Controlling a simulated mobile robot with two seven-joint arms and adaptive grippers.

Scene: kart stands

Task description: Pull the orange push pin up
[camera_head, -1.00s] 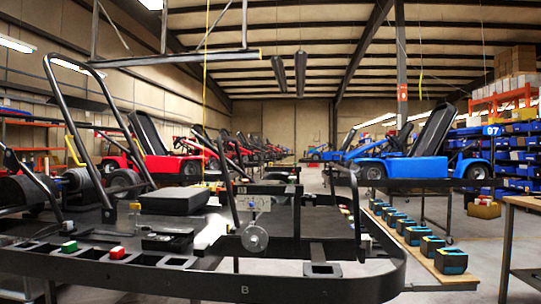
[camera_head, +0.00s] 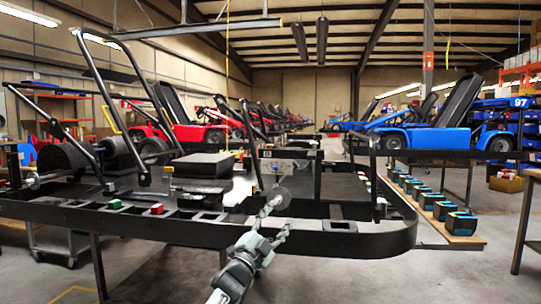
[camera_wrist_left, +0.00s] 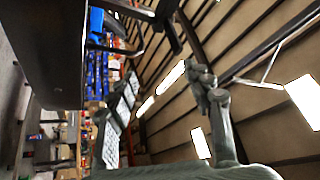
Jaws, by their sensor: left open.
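I cannot make out an orange push pin in either view. The black kart frame (camera_head: 90,222) stands in front of me with its curved bumper toward me. A round grey disc (camera_head: 278,196) sits near the middle of the frame, below a small control panel. My left gripper (camera_head: 272,218) is open in front of this disc, over the near rail, and partly covers it. I cannot tell whether it touches anything. In the left wrist view its two fingers (camera_wrist_left: 155,98) are spread with nothing between them. My right gripper is not in view.
A red block (camera_head: 157,208) and a green block (camera_head: 114,204) sit on the near rail. A black seat-like pad (camera_head: 203,164) lies on the frame. Several black-and-blue boxes (camera_head: 460,223) line a wooden board at the right. Blue and red karts stand behind.

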